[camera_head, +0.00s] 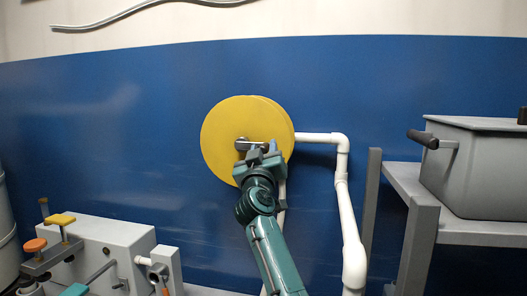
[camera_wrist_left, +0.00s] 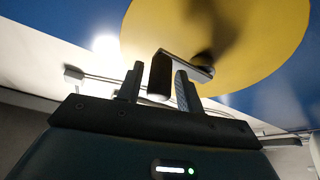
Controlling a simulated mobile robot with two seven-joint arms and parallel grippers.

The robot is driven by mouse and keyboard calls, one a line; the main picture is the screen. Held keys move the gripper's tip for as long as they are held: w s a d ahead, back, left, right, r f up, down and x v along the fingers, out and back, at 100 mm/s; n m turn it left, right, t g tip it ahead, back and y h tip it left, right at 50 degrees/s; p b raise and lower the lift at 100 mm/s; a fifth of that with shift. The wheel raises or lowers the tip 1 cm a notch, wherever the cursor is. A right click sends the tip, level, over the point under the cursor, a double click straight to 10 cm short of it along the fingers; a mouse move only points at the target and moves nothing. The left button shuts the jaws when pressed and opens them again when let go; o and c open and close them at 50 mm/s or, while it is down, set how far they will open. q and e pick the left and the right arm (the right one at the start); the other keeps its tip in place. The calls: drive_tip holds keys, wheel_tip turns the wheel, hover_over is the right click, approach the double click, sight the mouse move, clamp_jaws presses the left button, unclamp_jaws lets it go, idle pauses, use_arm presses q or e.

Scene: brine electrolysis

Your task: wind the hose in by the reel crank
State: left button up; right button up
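The yellow reel (camera_head: 222,150) is a round disc in front of the blue wall. A grey crank arm (camera_head: 243,144) sits at its face. In the left wrist view, the crank (camera_wrist_left: 187,62) carries a dark cylindrical handle (camera_wrist_left: 160,76) against the yellow reel face (camera_wrist_left: 265,35). My left gripper (camera_head: 262,150) is at the crank, in front of the disc. Its fingers (camera_wrist_left: 159,85) stand on either side of the handle, with narrow gaps showing, so it looks open around it. The handle is mostly hidden in the head view. No hose can be clearly told. My right gripper is out of view.
A white pipe (camera_head: 343,190) runs right from behind the reel, then down. A grey box with a dark-gripped lever (camera_head: 423,139) stands on a grey bench (camera_head: 470,232) at right. A grey unit with coloured knobs (camera_head: 110,245) is at lower left. The wall left of the reel is clear.

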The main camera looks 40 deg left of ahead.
use_arm(q)
clamp_jaws()
idle(0.4)
